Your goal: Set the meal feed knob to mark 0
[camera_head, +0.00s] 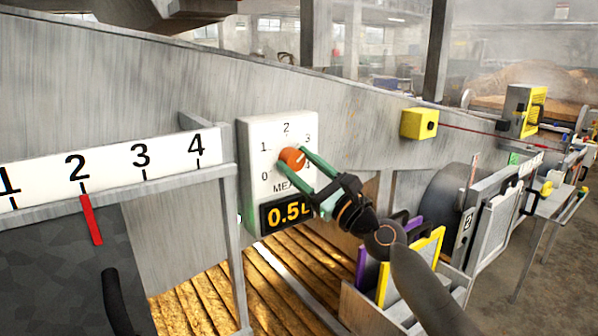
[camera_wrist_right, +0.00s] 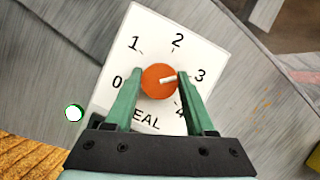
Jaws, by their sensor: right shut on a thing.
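The meal feed knob (camera_head: 292,158) is a round orange knob on a white panel (camera_head: 254,140) marked 0 to 4. In the right wrist view, the white pointer line on the knob (camera_wrist_right: 160,84) points toward mark 3. My right gripper (camera_head: 298,162) has its green fingers on opposite sides of the knob and is shut on it. Mark 4 shows partly behind a finger in the wrist view. My left gripper is not in view.
A white scale (camera_head: 110,161) numbered 1 to 4, with a red pointer (camera_head: 91,220) near 2, stands at left. A yellow box (camera_head: 419,123) is mounted on the grey wall at right. Yellow and purple frames (camera_head: 412,262) stand below my right arm.

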